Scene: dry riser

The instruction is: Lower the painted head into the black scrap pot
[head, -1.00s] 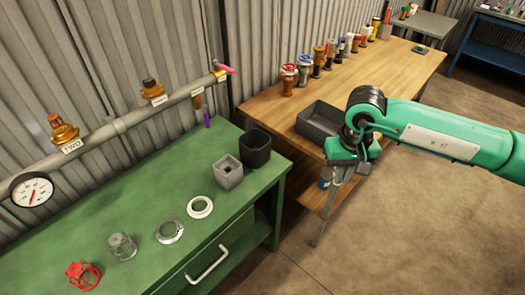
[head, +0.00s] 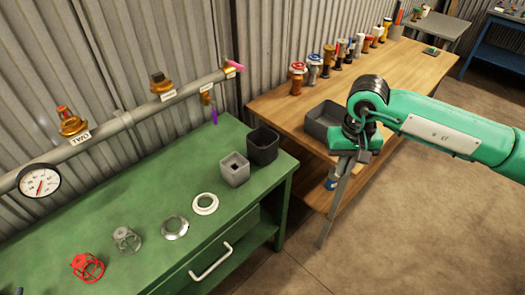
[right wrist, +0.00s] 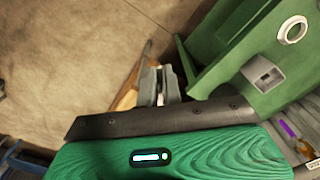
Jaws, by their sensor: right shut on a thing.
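The black pot (head: 262,147) stands upright at the right end of the green bench, behind the grey square block (head: 234,170). My right gripper (head: 338,172) is off to the right of the pot, over the near edge of the wooden table and apart from the pot. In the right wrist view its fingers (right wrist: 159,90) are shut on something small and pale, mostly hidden. A blue and white piece (head: 330,184) shows just below the gripper in the head view; I cannot tell whether it is the held painted head. My left gripper is not in view.
The wooden table (head: 385,84) carries a dark grey tray (head: 318,122) and a row of several fittings. A pipe (head: 125,123) with orange fittings runs above the green bench (head: 110,215). Rings and a red cage (head: 88,267) lie along the bench. The floor at right is clear.

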